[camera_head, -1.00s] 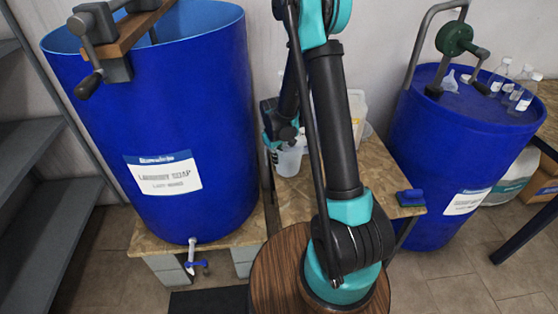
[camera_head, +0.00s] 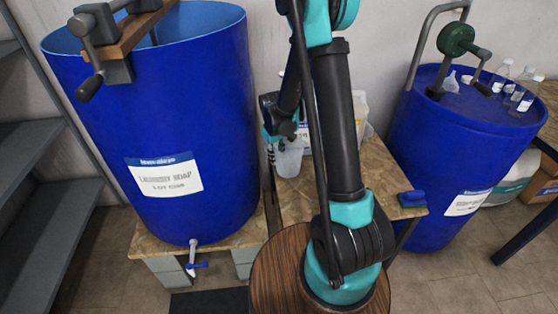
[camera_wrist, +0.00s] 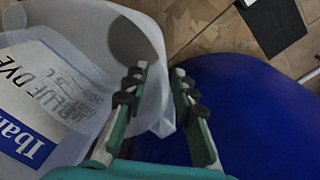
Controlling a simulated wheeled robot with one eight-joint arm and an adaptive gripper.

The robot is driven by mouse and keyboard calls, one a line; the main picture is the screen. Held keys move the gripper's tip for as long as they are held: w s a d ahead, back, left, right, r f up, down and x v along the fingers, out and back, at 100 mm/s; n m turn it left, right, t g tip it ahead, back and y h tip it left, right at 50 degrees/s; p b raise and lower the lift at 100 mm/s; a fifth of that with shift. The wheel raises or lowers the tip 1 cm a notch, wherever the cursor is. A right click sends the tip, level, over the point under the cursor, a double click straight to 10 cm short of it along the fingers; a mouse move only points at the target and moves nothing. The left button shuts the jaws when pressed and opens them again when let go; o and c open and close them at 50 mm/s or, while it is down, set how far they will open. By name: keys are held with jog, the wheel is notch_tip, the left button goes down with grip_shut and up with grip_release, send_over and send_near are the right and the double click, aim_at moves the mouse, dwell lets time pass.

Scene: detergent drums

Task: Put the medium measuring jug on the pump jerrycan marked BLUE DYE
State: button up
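A translucent white measuring jug (camera_head: 288,160) stands at the left of the back table, just under my gripper (camera_head: 283,128). In the wrist view, my gripper (camera_wrist: 162,92) has its fingers apart. A translucent white wall with a pointed edge (camera_wrist: 163,118) lies between them; I cannot tell whether it is gripped. A label reading BLUE DYE (camera_wrist: 55,90) fills the left of the wrist view, at an angle. The whitish pump jerrycan (camera_head: 360,108) shows only partly in the head view, behind my arm.
A large blue laundry soap drum (camera_head: 160,110) stands left; its wall fills the right of the wrist view (camera_wrist: 260,120). Another blue drum (camera_head: 455,140) with a crank and bottles stands right.

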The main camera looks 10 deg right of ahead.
notch_tip(320, 180, up, 10)
jog(key=f, duration=0.1)
jog(key=s+d+m+t, duration=0.2)
jog(key=s+d+m, duration=0.1)
jog(key=s, duration=0.8)
jog(key=s+d+r+m+t, duration=0.1)
jog(key=s+d+m, duration=0.2)
jog(key=s, duration=0.8)
jog(key=shift+s+d+r+t+y, duration=0.2)
jog(key=shift+d+t+y, duration=0.15)
jog(key=shift+d, duration=0.65)
